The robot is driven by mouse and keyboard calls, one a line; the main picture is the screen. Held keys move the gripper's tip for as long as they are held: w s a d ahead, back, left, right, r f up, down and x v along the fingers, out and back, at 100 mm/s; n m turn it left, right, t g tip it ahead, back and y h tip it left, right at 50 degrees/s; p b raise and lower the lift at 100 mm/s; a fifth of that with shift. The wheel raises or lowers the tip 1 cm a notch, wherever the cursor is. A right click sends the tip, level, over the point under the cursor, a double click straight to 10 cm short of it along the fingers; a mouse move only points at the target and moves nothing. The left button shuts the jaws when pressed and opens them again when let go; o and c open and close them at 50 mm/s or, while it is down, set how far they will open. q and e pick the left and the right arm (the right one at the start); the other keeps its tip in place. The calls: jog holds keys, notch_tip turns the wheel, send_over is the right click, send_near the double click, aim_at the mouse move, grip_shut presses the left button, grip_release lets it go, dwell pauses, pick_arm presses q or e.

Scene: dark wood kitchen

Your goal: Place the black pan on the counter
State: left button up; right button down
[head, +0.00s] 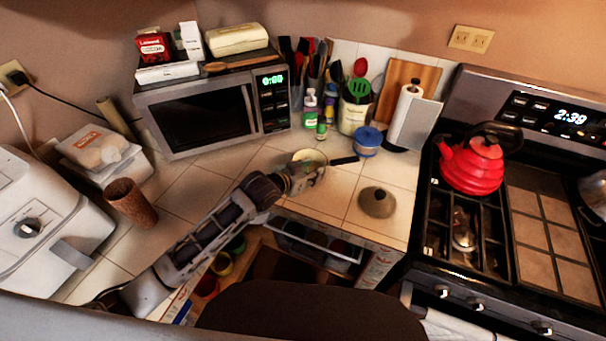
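A small pan (310,156) with a pale inside and a black handle (345,160) shows on the tiled counter (330,199), in front of the microwave. It appears to rest on the tiles or just above them; I cannot tell which. My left gripper (311,176) is at the pan's near side, overlapping its near edge in the picture. Its fingers are small and blurred, so I cannot tell whether they grip the pan. My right gripper is not in view.
A round lid (377,202) lies on the counter to the right. Bottles, a utensil crock (352,118) and a blue-lidded jar (367,142) stand behind. A brown cup (131,203) stands left. A drawer (318,245) is open below. The stove holds a red kettle (472,165).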

pick_arm(q)
jog(key=shift+v, duration=2)
